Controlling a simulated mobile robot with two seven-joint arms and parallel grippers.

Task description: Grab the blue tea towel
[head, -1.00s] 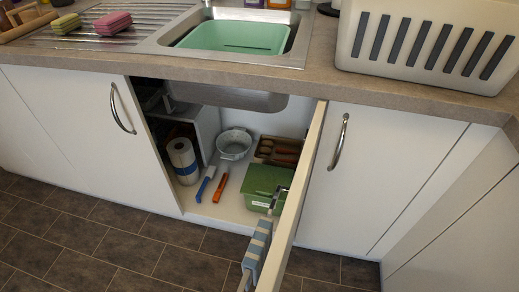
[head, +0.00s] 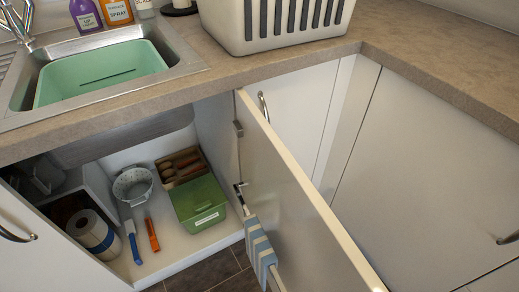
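The blue tea towel (head: 261,248), with blue and pale stripes, hangs from a rail on the inner side of the open cabinet door (head: 310,215). Its lower part nears the bottom edge of the head view. Neither of my grippers is in view.
Inside the open cabinet are a green lidded box (head: 200,204), a wooden tray (head: 182,168), a grey colander (head: 132,185), a paper roll (head: 92,236), a blue-handled brush (head: 132,242) and an orange tool (head: 152,234). The sink (head: 182,62) and a slotted basket (head: 225,40) are above.

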